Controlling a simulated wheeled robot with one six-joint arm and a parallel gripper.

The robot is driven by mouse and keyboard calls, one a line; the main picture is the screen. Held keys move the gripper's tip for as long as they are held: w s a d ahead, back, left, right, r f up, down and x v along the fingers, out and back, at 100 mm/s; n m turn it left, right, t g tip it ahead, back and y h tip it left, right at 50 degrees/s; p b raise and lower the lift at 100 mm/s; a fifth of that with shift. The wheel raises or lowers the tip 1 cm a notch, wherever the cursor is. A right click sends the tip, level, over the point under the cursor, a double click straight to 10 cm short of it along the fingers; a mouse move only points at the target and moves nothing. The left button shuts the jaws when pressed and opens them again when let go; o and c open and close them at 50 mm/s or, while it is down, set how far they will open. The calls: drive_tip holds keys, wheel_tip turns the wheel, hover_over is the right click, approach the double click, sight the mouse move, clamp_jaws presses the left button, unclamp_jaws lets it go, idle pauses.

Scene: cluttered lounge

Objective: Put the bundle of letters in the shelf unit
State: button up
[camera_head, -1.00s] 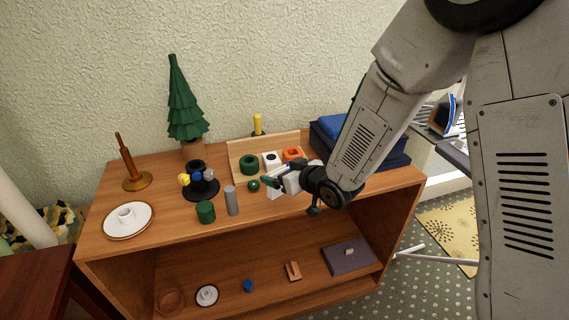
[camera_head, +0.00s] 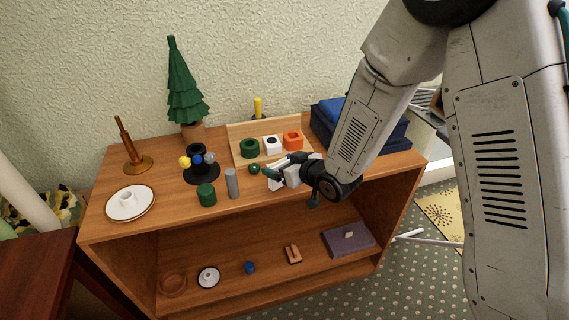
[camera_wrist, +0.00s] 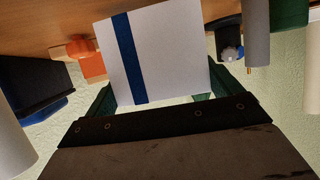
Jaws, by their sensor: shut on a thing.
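The bundle of letters is a white, flat block with a dark blue band in the wrist view (camera_wrist: 175,50). My gripper (camera_wrist: 160,98) is shut on it. In the head view my gripper (camera_head: 271,175) is over the front part of the shelf unit's top, and only a small white piece of the bundle (camera_head: 276,185) shows below the fingers. The shelf unit (camera_head: 110,222) is wooden, with a top board and an open lower compartment. My arm reaches in from the right and hides part of the top.
On the top stand a green tree (camera_head: 185,85), a candlestick (camera_head: 132,150), a plate (camera_head: 130,203), grey (camera_head: 232,184) and green (camera_head: 206,194) cylinders, and a dark blue stack (camera_head: 390,137). The lower compartment holds a purple box (camera_head: 348,239) and small items, with free room between them.

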drive_tip(key=shift+f, duration=0.45)
drive_tip(key=o, duration=0.8)
drive_tip(key=s+d+m+g+h, duration=0.2)
drive_tip(key=s+d+g+h, duration=0.5)
drive_tip(key=s+d, duration=0.75)
drive_tip(key=s+d+r+m, duration=0.1)
drive_tip(key=s+d+r, duration=0.2)
drive_tip(key=s+r, duration=0.3)
drive_tip(key=s+d+r+m+g+h, duration=0.1)
drive_tip(key=s+d+r+m, duration=0.1)
drive_tip(key=s+d+r, duration=0.2)
drive_tip(key=s+d+r+m+g, duration=0.1)
drive_tip(key=s+d+r+m, duration=0.1)
drive_tip(key=s+r, duration=0.8)
drive_tip(key=shift+s+d+r, duration=0.1)
drive_tip(key=shift+d+r, duration=0.3)
drive_tip(key=shift+r, duration=0.2)
drive_tip(key=shift+s+d+r, duration=0.1)
drive_tip(key=shift+d+r, duration=0.3)
drive_tip(key=shift+r, duration=0.15)
